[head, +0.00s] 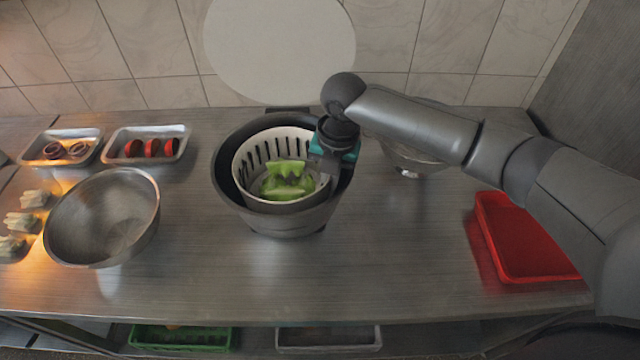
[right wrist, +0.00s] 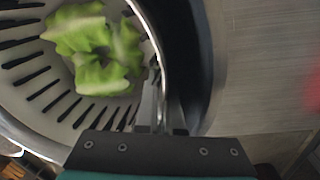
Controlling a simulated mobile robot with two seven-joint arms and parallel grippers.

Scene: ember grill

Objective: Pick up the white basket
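The white basket (head: 240,170) is round and slotted and sits inside a dark grey pot (head: 225,190) in the middle of the counter. Green lettuce-like leaves (head: 288,180) lie in it. My right gripper (head: 326,170) points down at the basket's right rim. In the right wrist view, the basket (right wrist: 30,105) fills the left side, with the leaves (right wrist: 98,50) inside. There my right gripper's fingers (right wrist: 162,115) are close together at the basket's wall and appear closed on it. The fingertips are partly hidden. My left gripper is not in view.
A metal bowl (head: 102,218) stands left of the pot, with two small trays (head: 147,131) (head: 84,138) behind it. Another metal bowl (head: 410,160) is partly behind my right arm. A red tray (head: 520,240) lies at right. The front counter is clear.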

